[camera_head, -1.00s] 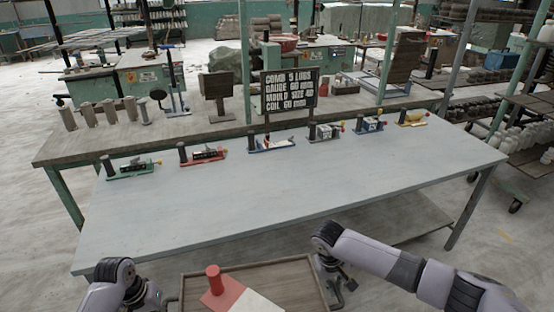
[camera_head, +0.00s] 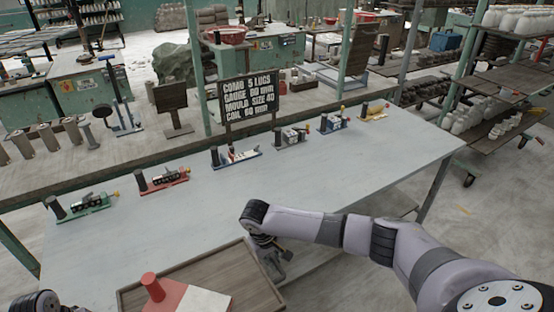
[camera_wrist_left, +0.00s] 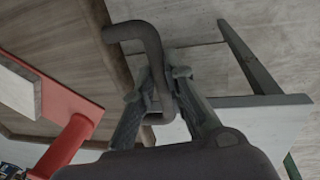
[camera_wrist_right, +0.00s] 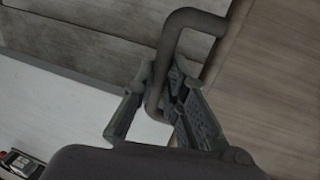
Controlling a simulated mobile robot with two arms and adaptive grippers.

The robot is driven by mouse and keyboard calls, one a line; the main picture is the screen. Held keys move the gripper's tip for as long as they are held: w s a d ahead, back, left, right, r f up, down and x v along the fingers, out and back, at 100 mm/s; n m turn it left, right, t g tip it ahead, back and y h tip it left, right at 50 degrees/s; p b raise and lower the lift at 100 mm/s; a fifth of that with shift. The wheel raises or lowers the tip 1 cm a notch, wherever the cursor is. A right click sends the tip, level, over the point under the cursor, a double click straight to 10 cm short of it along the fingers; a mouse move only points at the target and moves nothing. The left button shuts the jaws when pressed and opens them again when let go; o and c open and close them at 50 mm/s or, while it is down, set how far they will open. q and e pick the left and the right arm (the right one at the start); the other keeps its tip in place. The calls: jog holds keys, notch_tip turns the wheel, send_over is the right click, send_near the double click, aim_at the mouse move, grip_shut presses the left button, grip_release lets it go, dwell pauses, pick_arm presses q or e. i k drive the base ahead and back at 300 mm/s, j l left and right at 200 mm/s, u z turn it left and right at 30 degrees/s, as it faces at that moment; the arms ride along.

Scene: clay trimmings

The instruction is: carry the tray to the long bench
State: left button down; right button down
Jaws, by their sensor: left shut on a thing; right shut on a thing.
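The brown wooden tray (camera_head: 222,262) is at the bottom of the head view, in front of the long pale-topped bench (camera_head: 190,222). On the tray lies a red block with an upright peg (camera_head: 152,288) and a pale flat piece (camera_head: 205,302). My right gripper (camera_head: 272,246) is at the tray's right side; in the right wrist view it is shut on a bent dark handle (camera_wrist_right: 172,48). My left gripper (camera_wrist_left: 158,92) is shut on the other bent handle (camera_wrist_left: 150,40) in the left wrist view. In the head view only part of my left arm shows.
Several small devices with dark posts, such as a green one (camera_head: 85,206) and a yellow one (camera_head: 374,112), line the bench's far edge. A black lettered sign (camera_head: 250,100) stands behind them. The near part of the bench top is clear. A loaded rack (camera_head: 490,120) stands right.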

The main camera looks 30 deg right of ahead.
aim_at(173, 237)
jog(key=i, duration=1)
